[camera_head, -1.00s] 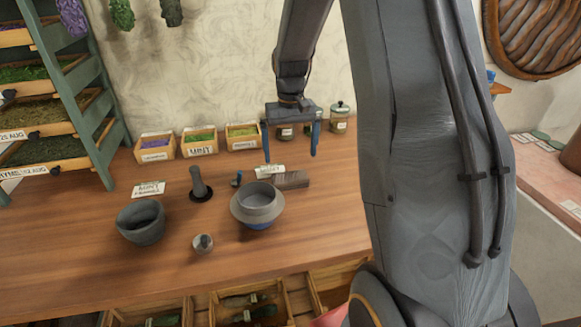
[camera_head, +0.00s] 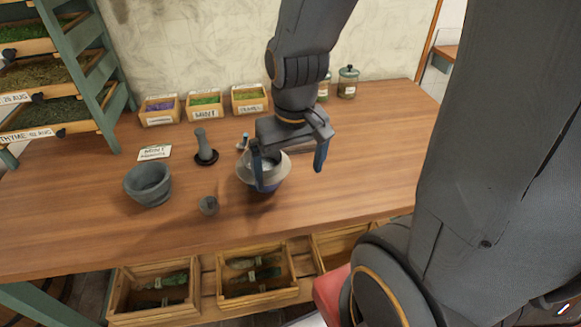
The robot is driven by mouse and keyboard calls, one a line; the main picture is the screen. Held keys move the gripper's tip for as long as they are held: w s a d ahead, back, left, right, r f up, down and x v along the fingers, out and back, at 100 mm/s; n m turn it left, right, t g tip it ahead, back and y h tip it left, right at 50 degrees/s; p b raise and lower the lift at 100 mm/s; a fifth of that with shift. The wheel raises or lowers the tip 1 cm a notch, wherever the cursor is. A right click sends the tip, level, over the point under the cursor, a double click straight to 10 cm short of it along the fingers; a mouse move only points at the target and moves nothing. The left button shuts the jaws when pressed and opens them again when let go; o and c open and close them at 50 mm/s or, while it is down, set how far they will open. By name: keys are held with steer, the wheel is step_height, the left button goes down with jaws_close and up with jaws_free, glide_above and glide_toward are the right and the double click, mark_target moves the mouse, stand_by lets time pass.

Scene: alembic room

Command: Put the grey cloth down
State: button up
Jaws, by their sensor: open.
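My gripper (camera_head: 293,178) is open, pointing down over the table, with no cloth visible between its fingers. The right finger is to the right of the bowl. I cannot clearly make out a grey cloth. A flat grey-brown item behind the bowl in the earlier view is now mostly hidden by my gripper, and I cannot tell whether it is the cloth.
Herb boxes (camera_head: 204,106) and a jar (camera_head: 347,82) line the back. The wooden table (camera_head: 375,150) is clear on the right.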

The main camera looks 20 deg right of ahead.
steer(key=w+d+m+t+p, duration=0.2)
steer(key=w+d+p, duration=0.5)
steer(key=w, duration=0.6)
steer(key=shift+t+h, duration=0.4)
steer(key=shift+t, duration=0.2)
steer(key=shift+w+d+f+b, duration=0.8)
steer(key=shift+w+f, duration=0.45)
steer(key=shift+f, duration=0.45)
steer(key=shift+w+d+f+b, duration=0.75)
steer(key=shift+w+f, duration=0.55)
steer(key=shift+f, duration=0.45)
steer(key=shift+w+d+f+b, duration=0.65)
steer(key=shift+w+f+b, duration=0.45)
steer(key=shift+f, duration=0.6)
steer(key=shift+w, duration=0.1)
steer(key=shift+r, duration=0.1)
steer(key=shift+c, duration=0.4)
steer(key=c, duration=0.8)
steer(key=shift+c, duration=0.2)
steer(key=shift+r+p, duration=0.15)
steer(key=shift+p, duration=0.25)
